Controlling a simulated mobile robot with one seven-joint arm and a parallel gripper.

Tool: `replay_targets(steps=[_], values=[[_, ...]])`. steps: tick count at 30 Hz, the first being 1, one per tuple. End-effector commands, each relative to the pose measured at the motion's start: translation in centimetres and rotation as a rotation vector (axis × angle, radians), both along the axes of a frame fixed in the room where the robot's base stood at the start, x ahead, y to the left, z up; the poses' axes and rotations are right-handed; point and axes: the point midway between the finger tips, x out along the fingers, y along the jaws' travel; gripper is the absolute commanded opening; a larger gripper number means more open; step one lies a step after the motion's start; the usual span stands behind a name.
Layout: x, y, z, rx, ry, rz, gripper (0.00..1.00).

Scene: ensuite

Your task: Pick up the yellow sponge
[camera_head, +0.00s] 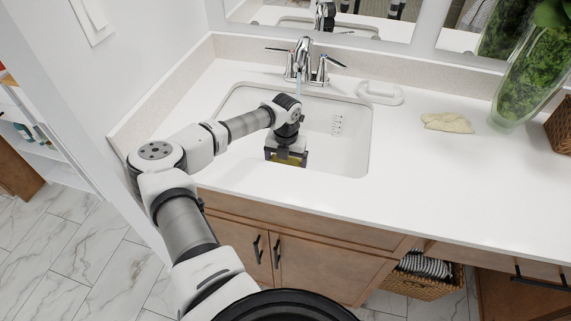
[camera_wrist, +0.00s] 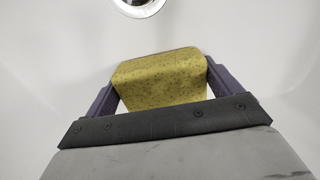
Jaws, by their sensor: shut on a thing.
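The yellow sponge (camera_wrist: 160,77) sits between the two purple-grey fingers of my gripper (camera_wrist: 160,88) in the wrist view, with a finger against each side. My gripper is shut on it. In the head view my gripper (camera_head: 287,158) reaches down into the white sink basin (camera_head: 345,150), and a small strip of the yellow sponge (camera_head: 288,160) shows below it. The rest of the sponge is hidden by the gripper there. I cannot tell whether the sponge touches the basin floor.
A chrome faucet (camera_head: 303,62) stands behind the basin, and the drain (camera_wrist: 138,5) shows beyond the sponge. A white soap dish (camera_head: 380,93), a crumpled beige cloth (camera_head: 447,123) and a glass vase with greenery (camera_head: 525,85) stand right of the sink. The front right counter is clear.

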Motion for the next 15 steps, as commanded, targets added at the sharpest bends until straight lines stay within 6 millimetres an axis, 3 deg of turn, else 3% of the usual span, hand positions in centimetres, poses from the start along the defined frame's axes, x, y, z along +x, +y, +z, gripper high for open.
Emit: replay_targets(steps=[8, 15], values=[[0.1, 0.1, 2.0, 0.0, -0.002, 0.0, 0.65], [0.1, 0.1, 7.5, 0.003, -0.006, 0.0, 0.65]])
